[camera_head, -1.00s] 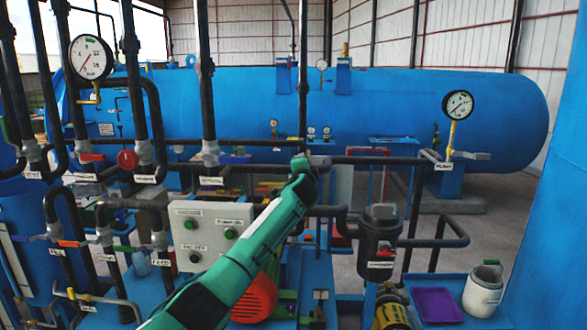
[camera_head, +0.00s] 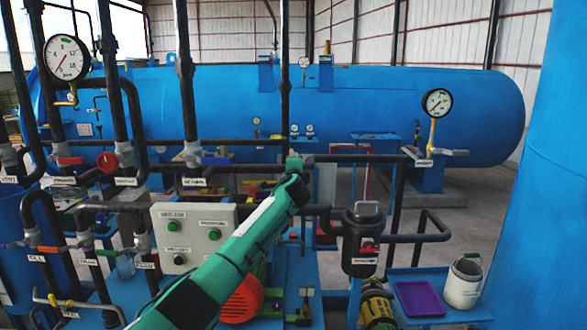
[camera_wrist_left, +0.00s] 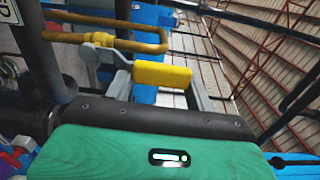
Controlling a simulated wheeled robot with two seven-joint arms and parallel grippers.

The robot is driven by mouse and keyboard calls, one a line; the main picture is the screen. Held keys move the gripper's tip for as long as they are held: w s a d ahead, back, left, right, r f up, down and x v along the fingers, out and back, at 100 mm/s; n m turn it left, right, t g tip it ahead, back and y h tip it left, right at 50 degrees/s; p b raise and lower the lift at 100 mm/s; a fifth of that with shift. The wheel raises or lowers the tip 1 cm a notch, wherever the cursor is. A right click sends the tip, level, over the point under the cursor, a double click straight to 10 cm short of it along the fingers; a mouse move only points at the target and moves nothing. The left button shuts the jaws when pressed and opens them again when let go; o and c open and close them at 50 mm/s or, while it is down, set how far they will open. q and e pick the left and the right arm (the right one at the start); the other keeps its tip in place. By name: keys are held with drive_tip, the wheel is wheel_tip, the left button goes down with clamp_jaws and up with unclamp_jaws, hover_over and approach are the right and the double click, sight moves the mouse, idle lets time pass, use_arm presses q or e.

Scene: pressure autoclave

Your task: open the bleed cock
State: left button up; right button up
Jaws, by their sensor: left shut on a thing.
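My left gripper (camera_head: 293,163) is at the end of the green arm that crosses the head view from the lower left, near the horizontal black pipe. In the left wrist view its two grey fingers (camera_wrist_left: 160,84) stand either side of a yellow handle (camera_wrist_left: 163,75) and are shut on it. The handle lies crosswise between them, beside a brass pipe (camera_wrist_left: 115,40) that bends at the upper left. I take the yellow handle to be the bleed cock's; no label on it can be read. In the head view I cannot make the handle out at the gripper. My right gripper is not in view.
Upright black pipes (camera_head: 187,90) stand at the left and centre. A grey control box (camera_head: 192,236) is left of my arm. A dark filter housing (camera_head: 363,238), a purple tray (camera_head: 419,299) and a white bucket (camera_head: 463,284) are at the right. The blue autoclave (camera_head: 400,100) lies behind.

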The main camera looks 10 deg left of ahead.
use_arm(q)
drive_tip(key=o, duration=1.1)
drive_tip(key=shift+c, duration=0.2)
drive_tip(key=shift+o, duration=0.2)
drive_tip(key=shift+d, duration=0.1)
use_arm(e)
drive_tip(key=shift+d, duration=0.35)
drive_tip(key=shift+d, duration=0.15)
use_arm(q)
drive_tip(key=b+v, duration=0.5)
drive_tip(key=v, duration=0.8)
drive_tip(key=shift+s, duration=0.4)
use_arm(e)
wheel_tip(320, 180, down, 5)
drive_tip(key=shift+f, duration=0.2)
use_arm(q)
drive_tip(key=shift+f, duration=0.1)
drive_tip(key=shift+f, duration=0.1)
